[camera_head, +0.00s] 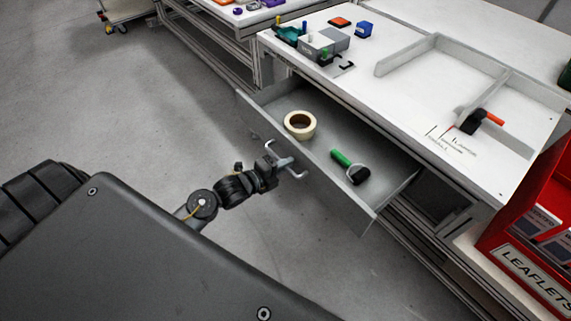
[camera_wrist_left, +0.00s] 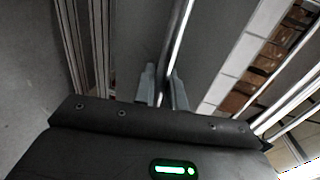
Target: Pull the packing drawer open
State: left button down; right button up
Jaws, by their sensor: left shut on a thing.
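The packing drawer (camera_head: 330,178) is a grey drawer under the white bench top, and it stands well out from the bench. Inside it lie a roll of cream tape (camera_head: 300,125) and a tool with a green handle (camera_head: 341,158). My left gripper (camera_head: 284,164) is at the drawer's front, shut on its metal bar handle (camera_head: 271,146). In the left wrist view the two fingers (camera_wrist_left: 163,88) close around the bright bar (camera_wrist_left: 179,45). My right gripper is in neither view.
The white bench top (camera_head: 400,95) holds grey dividers (camera_head: 440,45), a black and orange tool (camera_head: 480,121) and small coloured items at its far left end. A red leaflets box (camera_head: 535,235) stands at the right. The floor (camera_head: 130,110) left of the drawer is clear.

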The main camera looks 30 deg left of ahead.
pick_arm(q)
jog(key=c, duration=1.8)
grip_release()
jog(key=v, duration=1.1)
jog(key=shift+f, duration=0.1)
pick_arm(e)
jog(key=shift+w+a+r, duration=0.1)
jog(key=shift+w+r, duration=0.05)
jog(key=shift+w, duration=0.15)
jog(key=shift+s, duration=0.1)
